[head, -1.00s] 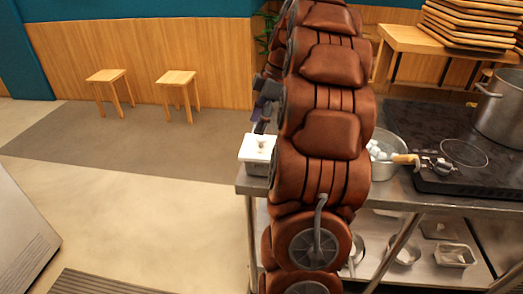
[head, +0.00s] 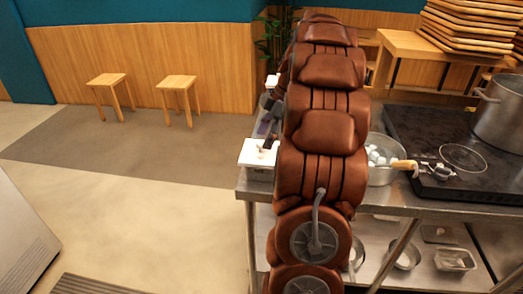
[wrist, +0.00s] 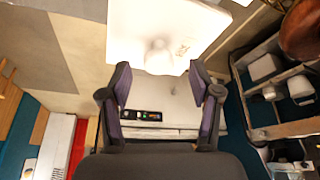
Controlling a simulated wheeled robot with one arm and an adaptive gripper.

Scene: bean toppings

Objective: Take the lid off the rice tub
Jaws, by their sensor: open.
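The rice tub (head: 259,174) is a small pale tub at the left corner of the steel counter in the head view. Its white square lid (head: 254,157) lies on top with a small knob. In the wrist view the lid (wrist: 190,18) fills the top, bright and washed out, and its pale knob (wrist: 158,57) faces my gripper. My gripper (wrist: 159,76) is open, its two purple-grey fingers on either side of the picture just below the knob, with nothing visibly held. In the head view my arm hides part of the gripper and the lid's right edge.
A metal bowl of white pieces (head: 380,178) stands right of my arm, with a wooden-handled strainer beside it. A dark cooktop (head: 425,130) and a large pot (head: 503,112) are farther right. Open floor with two stools (head: 177,82) lies left.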

